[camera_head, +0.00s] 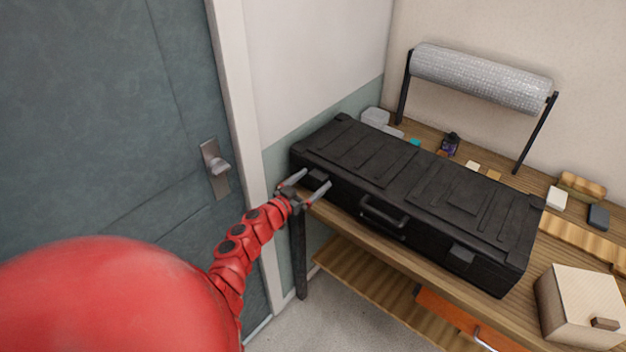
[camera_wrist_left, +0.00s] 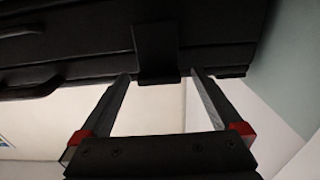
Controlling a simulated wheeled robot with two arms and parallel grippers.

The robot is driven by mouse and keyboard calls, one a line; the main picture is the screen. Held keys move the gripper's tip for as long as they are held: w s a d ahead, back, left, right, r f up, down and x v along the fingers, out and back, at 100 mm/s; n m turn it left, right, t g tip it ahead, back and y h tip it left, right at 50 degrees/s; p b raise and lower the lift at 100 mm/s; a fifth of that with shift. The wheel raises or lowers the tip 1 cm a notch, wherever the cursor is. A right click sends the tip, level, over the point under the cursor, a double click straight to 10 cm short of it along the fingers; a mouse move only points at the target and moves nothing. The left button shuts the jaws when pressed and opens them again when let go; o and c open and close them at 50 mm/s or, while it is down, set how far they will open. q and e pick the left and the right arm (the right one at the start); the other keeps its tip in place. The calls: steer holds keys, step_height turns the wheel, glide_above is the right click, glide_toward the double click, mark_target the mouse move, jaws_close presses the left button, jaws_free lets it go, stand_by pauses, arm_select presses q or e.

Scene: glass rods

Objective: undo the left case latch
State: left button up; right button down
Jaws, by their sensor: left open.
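A closed black case (camera_head: 420,190) lies on a wooden table (camera_head: 400,257) against the wall. Its left latch (camera_head: 318,181) is on the front face near the left end. My left gripper (camera_head: 318,180) is at that latch, its two fingers open, one on each side of it. In the left wrist view the latch (camera_wrist_left: 156,52) hangs between and just beyond the open fingertips (camera_wrist_left: 160,75); it lies flat against the case (camera_wrist_left: 80,50). I cannot tell whether a finger touches the case. My right gripper is in neither view.
The case has a front handle (camera_head: 383,213) and a right latch (camera_head: 461,254). A bubble-wrap roll (camera_head: 480,78) stands behind it. A wooden box (camera_head: 580,305) is at the table's right. A door (camera_head: 110,120) with a handle (camera_head: 217,168) is at the left, close to my left arm.

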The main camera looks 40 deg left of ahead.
arm_select(q)
steer(key=shift+w+d, duration=0.1)
steer(key=shift+w, duration=0.15)
jaws_close()
stand_by(0.4)
